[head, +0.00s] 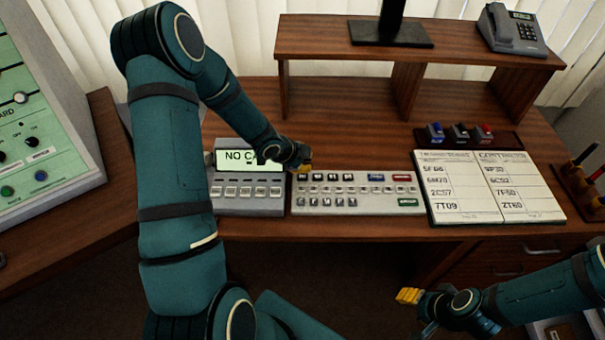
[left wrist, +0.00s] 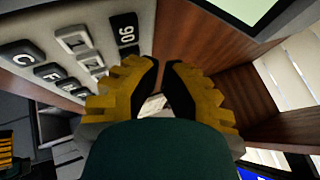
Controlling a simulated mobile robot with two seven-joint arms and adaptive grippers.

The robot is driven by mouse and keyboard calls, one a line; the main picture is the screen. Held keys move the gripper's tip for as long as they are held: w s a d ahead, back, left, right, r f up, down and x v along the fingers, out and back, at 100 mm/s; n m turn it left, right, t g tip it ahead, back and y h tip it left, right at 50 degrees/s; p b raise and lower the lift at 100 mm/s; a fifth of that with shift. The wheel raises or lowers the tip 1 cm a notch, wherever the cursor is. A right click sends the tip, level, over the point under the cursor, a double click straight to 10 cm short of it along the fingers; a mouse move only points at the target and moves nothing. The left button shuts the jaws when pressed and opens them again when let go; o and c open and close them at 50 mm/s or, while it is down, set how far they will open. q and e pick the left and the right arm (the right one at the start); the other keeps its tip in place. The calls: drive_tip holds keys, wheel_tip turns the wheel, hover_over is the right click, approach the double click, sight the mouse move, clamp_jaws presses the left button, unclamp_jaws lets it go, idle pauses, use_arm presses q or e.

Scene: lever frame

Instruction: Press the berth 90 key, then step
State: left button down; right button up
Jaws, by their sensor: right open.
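The pale key panel (head: 357,208) lies on the desk, with dark, grey, blue, red and green keys; most labels are too small to read in the head view. In the left wrist view, a dark key with digits that look like 90 (left wrist: 127,35) sits left of the fingertips, apart from them. My left gripper (head: 305,166) hovers at the panel's upper left corner, and it hides part of that corner. In the left wrist view its yellow-backed fingers (left wrist: 162,66) are slightly apart with nothing between them. My right gripper (head: 410,296) is open and empty, low in front of the desk.
A display unit (head: 248,203) reading "NO CA…" stands left of the panel, partly behind my left arm. A two-page list (head: 492,188) lies to the right. A wooden shelf (head: 420,58) with a phone (head: 513,32) stands behind. A green board (head: 45,110) stands far left.

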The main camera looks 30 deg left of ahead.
sight(305, 174)
use_arm(q)
drive_tip(key=shift+r+p, duration=1.6)
drive_tip(key=shift+r, duration=0.4)
drive_tip(key=c, duration=1.7)
unclamp_jaws()
clamp_jaws()
unclamp_jaws()
